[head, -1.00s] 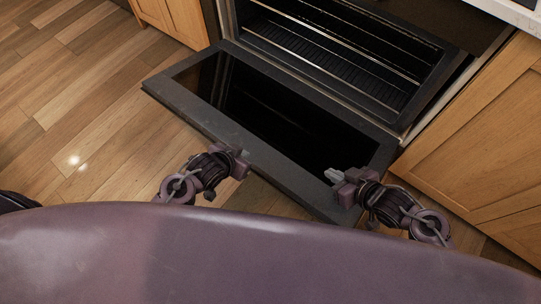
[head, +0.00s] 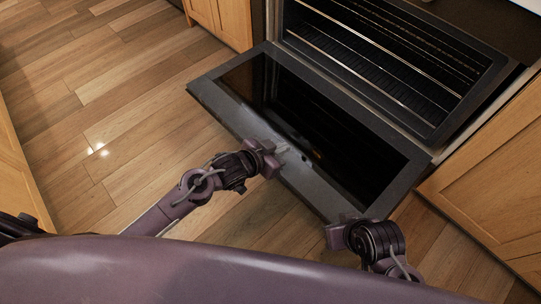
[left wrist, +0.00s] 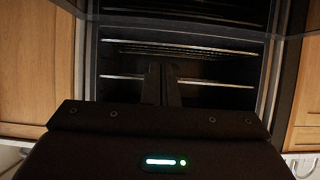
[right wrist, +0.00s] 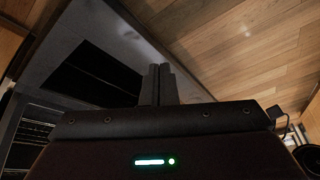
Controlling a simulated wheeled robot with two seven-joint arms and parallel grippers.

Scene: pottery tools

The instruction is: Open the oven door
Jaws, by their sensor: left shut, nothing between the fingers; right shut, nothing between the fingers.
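The oven door (head: 215,92), a dark frame around black glass, is folded down and open in the head view. The oven cavity (head: 385,60) with its racks shows behind it, and racks also show in the left wrist view (left wrist: 215,82). My left gripper (head: 282,150) is shut and empty, its tips over the door's front frame. Whether it touches cannot be told. My right gripper (head: 345,217) is shut and empty by the door's near right corner. Its fingers show better in the right wrist view (right wrist: 158,68), with the door (right wrist: 95,35) beyond them.
Wooden cabinets stand right of the oven (head: 490,180), at its left (head: 222,20) and at the far left edge (head: 18,185). Plank floor (head: 120,90) is clear left of the door. My own body fills the bottom of the head view.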

